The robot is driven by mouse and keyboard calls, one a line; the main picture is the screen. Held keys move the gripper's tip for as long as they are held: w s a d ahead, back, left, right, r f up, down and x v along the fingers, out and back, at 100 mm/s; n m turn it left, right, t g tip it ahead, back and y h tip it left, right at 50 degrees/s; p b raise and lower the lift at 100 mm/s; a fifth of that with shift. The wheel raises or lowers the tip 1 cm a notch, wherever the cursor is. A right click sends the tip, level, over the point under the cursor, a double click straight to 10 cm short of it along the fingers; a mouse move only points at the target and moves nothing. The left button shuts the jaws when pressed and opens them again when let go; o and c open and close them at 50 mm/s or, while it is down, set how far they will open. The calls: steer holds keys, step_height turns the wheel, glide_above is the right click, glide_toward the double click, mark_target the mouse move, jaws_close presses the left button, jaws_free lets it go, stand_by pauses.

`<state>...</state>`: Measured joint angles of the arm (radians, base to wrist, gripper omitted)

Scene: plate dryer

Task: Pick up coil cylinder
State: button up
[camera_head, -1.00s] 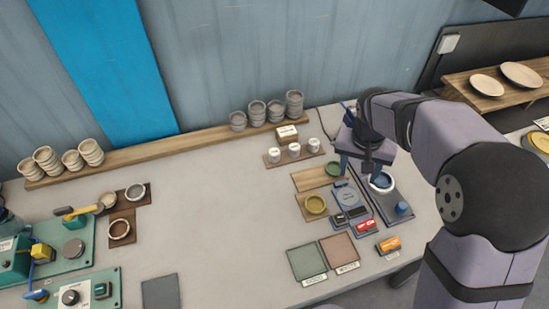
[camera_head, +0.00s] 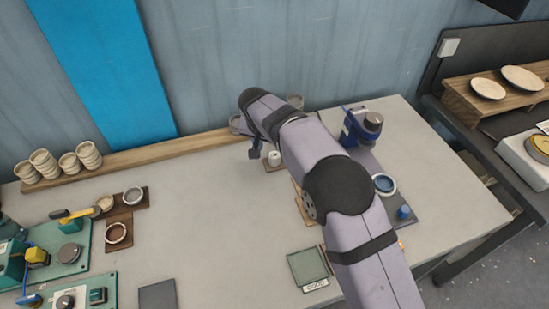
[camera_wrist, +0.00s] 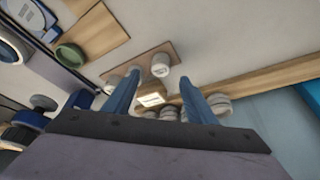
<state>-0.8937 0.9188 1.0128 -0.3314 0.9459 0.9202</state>
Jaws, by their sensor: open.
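Small white cylinders stand on a small wooden board; I cannot tell for sure which thing is the coil cylinder. In the head view one white cylinder (camera_head: 274,158) shows just right of my gripper (camera_head: 256,149), and my arm covers the others. In the wrist view my gripper (camera_wrist: 161,79) has its two blue fingers apart, with nothing held. Contact with the fingers cannot be told.
A white labelled block (camera_wrist: 151,100) and stacked grey cups (camera_wrist: 219,103) stand beyond the cylinders on the wrist side. A green round dish (camera_wrist: 70,55) lies left. In the head view a blue machine (camera_head: 362,126) stands right of my arm. The middle table is clear.

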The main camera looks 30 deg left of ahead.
mark_target(274, 155)
steer(key=shift+p+x, duration=1.8)
steer(key=shift+x, duration=1.3)
steer(key=shift+a, duration=0.1)
steer(key=c, duration=1.2)
step_height(274, 155, up, 10)
steer(key=b, duration=0.3)
steer(key=shift+b, duration=0.3)
